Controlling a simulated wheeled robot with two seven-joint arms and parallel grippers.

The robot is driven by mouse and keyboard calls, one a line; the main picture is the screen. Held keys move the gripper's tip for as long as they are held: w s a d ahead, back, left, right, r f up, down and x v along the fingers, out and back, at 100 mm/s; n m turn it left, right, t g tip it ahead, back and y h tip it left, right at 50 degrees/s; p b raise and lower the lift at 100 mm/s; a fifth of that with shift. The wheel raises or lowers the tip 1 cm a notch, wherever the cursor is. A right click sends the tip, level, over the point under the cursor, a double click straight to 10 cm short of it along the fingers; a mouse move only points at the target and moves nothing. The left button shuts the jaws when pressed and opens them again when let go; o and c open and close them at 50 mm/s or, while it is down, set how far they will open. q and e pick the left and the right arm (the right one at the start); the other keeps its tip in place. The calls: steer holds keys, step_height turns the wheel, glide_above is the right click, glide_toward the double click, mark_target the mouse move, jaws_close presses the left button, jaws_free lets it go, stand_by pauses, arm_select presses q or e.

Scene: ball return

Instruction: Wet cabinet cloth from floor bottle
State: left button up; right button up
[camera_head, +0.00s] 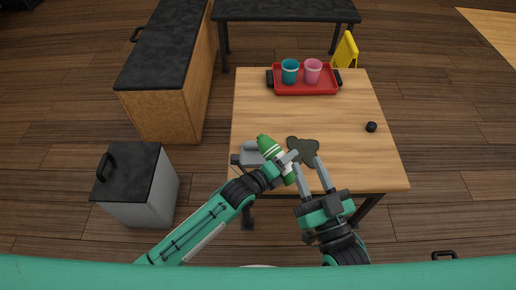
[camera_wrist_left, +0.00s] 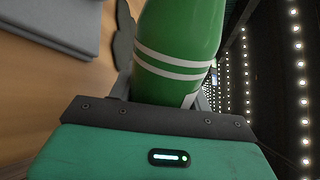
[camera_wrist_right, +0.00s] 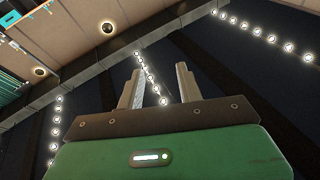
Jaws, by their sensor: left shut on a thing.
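A green bottle (camera_head: 269,148) with white bands is held at the table's near edge. It looks slanted in the head view and fills the middle of the left wrist view (camera_wrist_left: 180,45). My left gripper (camera_head: 283,167) is shut on it. A grey folded cloth (camera_head: 250,159) lies at the table's near left corner; a grey flat piece also shows in the left wrist view (camera_wrist_left: 55,25). A dark patch (camera_head: 303,150), apparently a spill, lies right of the bottle. My right gripper (camera_head: 311,177) is open and empty near the table's front edge, its fingers apart in its wrist view (camera_wrist_right: 160,85).
A red tray (camera_head: 306,92) with a teal cup (camera_head: 290,72) and a pink cup (camera_head: 312,70) stands at the table's back. A small black object (camera_head: 371,127) lies at right. A yellow sign (camera_head: 345,50), cabinet (camera_head: 165,75) and grey bin (camera_head: 140,190) stand around. The table's middle is clear.

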steer(key=shift+r, duration=0.2)
steer(key=shift+w+d+r+t, duration=0.15)
steer(key=shift+r+t, duration=0.15)
steer(key=shift+r, duration=0.1)
steer(key=shift+r, duration=0.1)
arm_select(q)
steer(key=shift+f+n, duration=0.2)
steer(key=shift+n, duration=0.2)
arm_select(e)
steer(key=shift+f, duration=0.25)
arm_select(q)
steer(key=shift+d+f, duration=0.1)
steer(key=shift+f, duration=0.15)
arm_select(e)
steer(key=shift+r, duration=0.15)
stand_by(0.6)
stand_by(0.4)
